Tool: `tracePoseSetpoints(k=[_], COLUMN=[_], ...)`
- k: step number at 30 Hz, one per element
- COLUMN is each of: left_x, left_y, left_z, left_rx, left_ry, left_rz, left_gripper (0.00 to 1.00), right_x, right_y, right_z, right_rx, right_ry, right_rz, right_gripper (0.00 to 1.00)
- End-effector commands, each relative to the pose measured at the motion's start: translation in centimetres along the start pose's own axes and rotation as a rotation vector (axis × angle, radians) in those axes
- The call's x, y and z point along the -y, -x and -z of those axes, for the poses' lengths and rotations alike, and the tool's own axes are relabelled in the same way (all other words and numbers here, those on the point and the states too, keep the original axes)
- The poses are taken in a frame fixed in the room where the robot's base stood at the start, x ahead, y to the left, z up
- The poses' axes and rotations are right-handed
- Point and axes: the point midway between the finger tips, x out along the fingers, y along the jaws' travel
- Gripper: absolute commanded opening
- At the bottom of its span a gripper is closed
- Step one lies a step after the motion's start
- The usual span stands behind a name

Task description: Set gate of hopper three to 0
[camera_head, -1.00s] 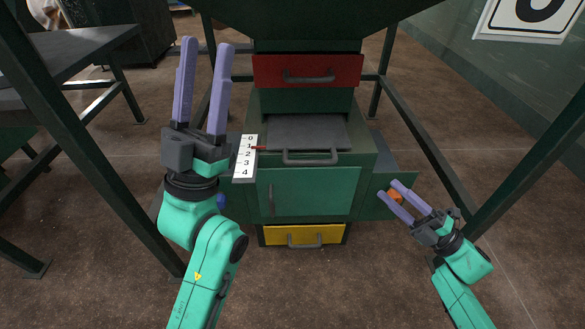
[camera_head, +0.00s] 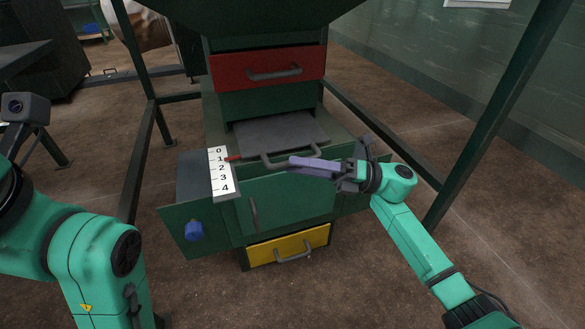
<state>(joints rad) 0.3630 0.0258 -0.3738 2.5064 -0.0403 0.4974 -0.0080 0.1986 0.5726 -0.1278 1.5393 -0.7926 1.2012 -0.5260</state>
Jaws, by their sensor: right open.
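The hopper's gate is a grey sliding plate (camera_head: 278,132) with a dark bar handle (camera_head: 272,160) at its front edge. A white scale (camera_head: 221,173) marked 0 to 4 stands left of it. The red pointer (camera_head: 234,158) is at about the 1 mark. My right gripper (camera_head: 298,161) is open, its purple fingers pointing left at the right part of the handle. The fingers overlap in this view, and I cannot tell whether the handle is between them or touched. My left arm is at the left edge; its gripper fingers are out of view.
A red drawer (camera_head: 268,68) is above the gate and a yellow drawer (camera_head: 288,247) below. A green door (camera_head: 290,205) is under the gate. A blue knob (camera_head: 194,230) sticks out at lower left. Green frame posts (camera_head: 495,110) stand on both sides.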

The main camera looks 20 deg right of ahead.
Motion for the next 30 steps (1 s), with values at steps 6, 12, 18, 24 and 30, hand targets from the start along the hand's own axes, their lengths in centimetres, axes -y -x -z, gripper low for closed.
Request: tracePoseSetpoints(k=[6, 12, 18, 24, 30], left_x=[0.0, 0.0, 0.0, 0.0, 0.0], left_y=[-0.2, -0.2, -0.2, -0.2, -0.2], left_z=[0.3, 0.2, 0.3, 0.3, 0.3], left_rx=[-0.01, -0.009, -0.01, -0.011, -0.011], left_ry=[-0.004, -0.004, -0.004, -0.004, -0.004], left_rz=[-0.004, -0.004, -0.004, -0.004, -0.004], left_gripper=[0.5, 0.5, 0.5, 0.5, 0.5], right_x=[0.0, 0.0, -0.1, -0.2, -0.2], right_y=[-1.8, -1.7, -1.7, -1.7, -1.7], right_z=[0.0, 0.0, -0.1, -0.1, -0.2], right_rx=[0.002, 0.001, 0.002, 0.002, 0.003], right_ry=[0.0, -0.001, 0.0, 0.002, 0.003], right_rz=[0.0, 0.0, -0.001, -0.003, -0.004], right_gripper=[0.47, 0.4, 0.0, 0.0, 0.0])
